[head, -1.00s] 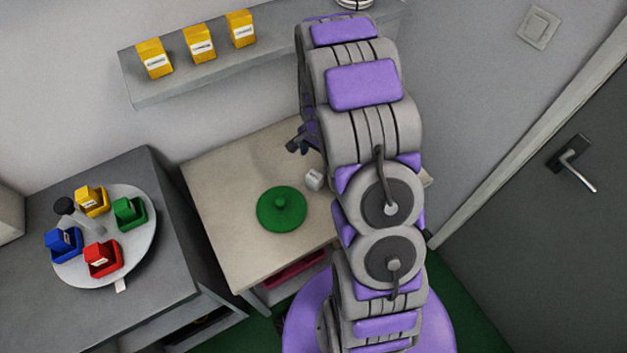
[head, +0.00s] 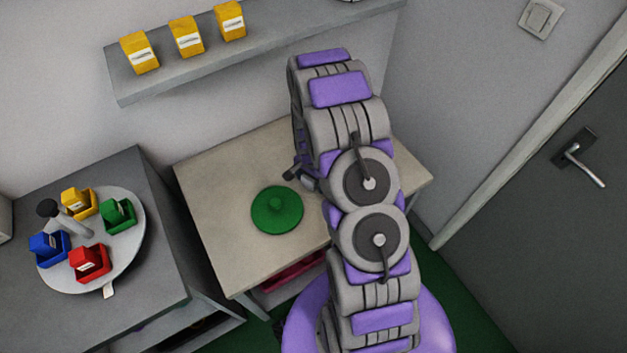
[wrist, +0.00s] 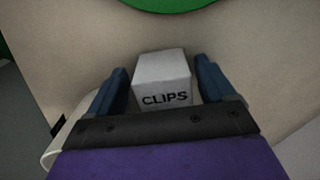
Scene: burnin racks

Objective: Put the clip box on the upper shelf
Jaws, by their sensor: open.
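The clip box is a small white box (wrist: 162,82) labelled CLIPS, upright on the beige table (head: 225,170). In the wrist view it sits between the two blue fingers of my gripper (wrist: 162,88), which are open with a finger on each side. I cannot tell whether either finger touches it. The upper shelf (head: 190,78) is a grey wall shelf at the back, above the table.
A green round lid (head: 277,212) lies on the table left of my arm. A turntable (head: 125,245) with coloured bins is on the grey cabinet at left. A door (head: 560,250) is at right.

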